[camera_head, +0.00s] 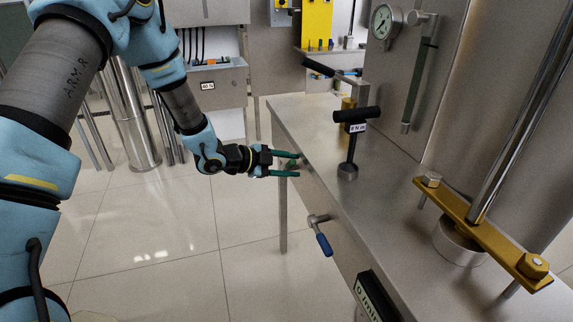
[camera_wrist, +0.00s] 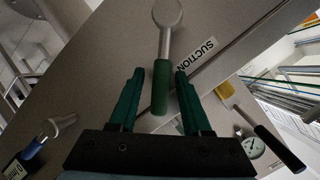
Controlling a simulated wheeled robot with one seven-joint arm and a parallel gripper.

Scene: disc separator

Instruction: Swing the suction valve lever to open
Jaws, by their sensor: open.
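The suction valve lever shows in the wrist view as a grey arm with a green handle (camera_wrist: 161,90), running from a round grey hub (camera_wrist: 167,13). A SUCTION label (camera_wrist: 197,54) is on the panel beside it. My gripper (camera_wrist: 160,74) is open, with one green finger on each side of the handle. The handle lies between the fingers with a visible gap on both sides. In the head view my gripper (camera_head: 298,164) is at the left front face of the steel bench, and its fingers largely hide the lever there.
A blue-handled lever (camera_head: 323,243) sticks out of the bench front to the right. On the steel bench (camera_head: 300,125) stand a black T-handle tool (camera_head: 351,140) and a black-handled lever (camera_head: 318,66). A yellow bar (camera_head: 480,230) is at right. The floor before the bench is clear.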

